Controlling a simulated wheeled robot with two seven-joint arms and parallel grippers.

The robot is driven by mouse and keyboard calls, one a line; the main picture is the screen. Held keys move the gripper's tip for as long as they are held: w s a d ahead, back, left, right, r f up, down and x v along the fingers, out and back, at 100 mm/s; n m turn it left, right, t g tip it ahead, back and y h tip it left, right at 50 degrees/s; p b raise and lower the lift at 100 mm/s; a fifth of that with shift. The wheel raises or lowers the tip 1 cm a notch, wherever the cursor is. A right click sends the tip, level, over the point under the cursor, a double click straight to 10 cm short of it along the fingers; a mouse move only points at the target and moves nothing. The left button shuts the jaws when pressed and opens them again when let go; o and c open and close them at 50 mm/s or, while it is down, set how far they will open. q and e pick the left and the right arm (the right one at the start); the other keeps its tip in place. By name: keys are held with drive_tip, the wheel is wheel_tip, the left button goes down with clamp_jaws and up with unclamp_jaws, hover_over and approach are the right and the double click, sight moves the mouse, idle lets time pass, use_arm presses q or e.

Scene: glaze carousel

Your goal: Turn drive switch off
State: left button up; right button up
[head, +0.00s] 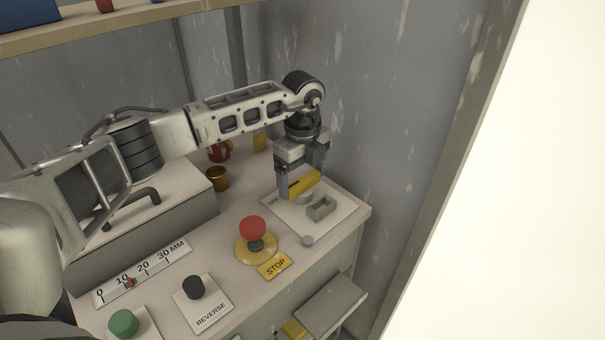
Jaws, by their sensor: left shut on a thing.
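The drive switch has a yellow handle (304,182) on a pale plate (336,218) at the right end of the bench. Part of an "OFF" label shows at the plate's left edge. My left gripper (301,186) points down over the plate and is shut on the yellow handle, with a finger on either side of it. The fingers hide part of the handle and its pivot. A small grey bracket (321,208) stands on the plate to the right of the handle. My right gripper is not in view.
A red stop button (253,229) stands in front of the plate, with a yellow STOP label (275,265). A black REVERSE knob (194,287) and green button (124,323) are nearer. A brown cup (218,178) stands behind. The wall is close at right.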

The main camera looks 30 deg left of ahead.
sight(302, 179)
use_arm(q)
drive_tip(key=shift+r, duration=0.1)
drive_tip(key=o, duration=0.8)
wheel_tip(302, 179, up, 16)
drive_tip(key=shift+b, duration=0.45)
